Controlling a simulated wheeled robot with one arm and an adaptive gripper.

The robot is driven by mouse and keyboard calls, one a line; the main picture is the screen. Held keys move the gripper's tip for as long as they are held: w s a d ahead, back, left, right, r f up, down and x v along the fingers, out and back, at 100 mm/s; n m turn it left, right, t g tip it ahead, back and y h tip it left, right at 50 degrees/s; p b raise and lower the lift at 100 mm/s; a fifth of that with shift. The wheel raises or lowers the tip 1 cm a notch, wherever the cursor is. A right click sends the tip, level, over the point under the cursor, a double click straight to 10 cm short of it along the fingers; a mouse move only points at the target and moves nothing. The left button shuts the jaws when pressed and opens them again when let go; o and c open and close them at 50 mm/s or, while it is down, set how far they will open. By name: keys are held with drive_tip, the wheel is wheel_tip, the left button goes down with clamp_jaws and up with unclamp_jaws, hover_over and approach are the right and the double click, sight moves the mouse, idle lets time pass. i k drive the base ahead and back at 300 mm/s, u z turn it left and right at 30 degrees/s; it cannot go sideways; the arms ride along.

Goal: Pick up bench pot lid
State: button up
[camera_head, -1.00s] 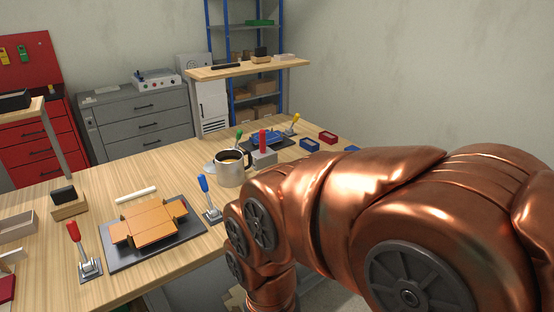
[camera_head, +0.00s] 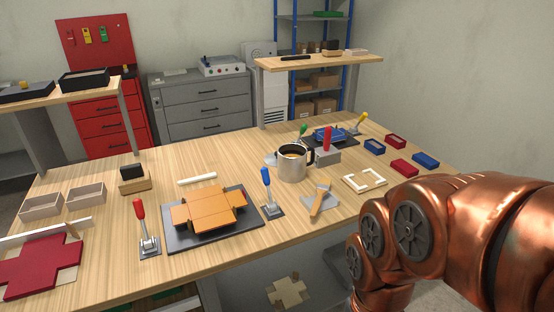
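A steel pot (camera_head: 292,168) with a dark handle stands open on the wooden bench, and something orange-brown shows inside it. A pale grey, flat, rounded piece (camera_head: 270,158) shows partly behind the pot's left side. It may be the pot lid, but the pot hides much of it and I cannot be sure. My copper-coloured arm fills the lower right, at the bench's front right. My gripper is outside the picture.
An orange folded blank lies on a dark plate (camera_head: 248,239) between red (camera_head: 141,213) and blue (camera_head: 266,180) levers. A grey block with a red handle (camera_head: 327,143) stands right of the pot. An orange-handled tool (camera_head: 321,198) and a cream frame (camera_head: 365,180) lie in front.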

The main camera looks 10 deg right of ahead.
sight(271, 159)
drive_tip(key=u, duration=0.6)
drive_tip(key=i, duration=1)
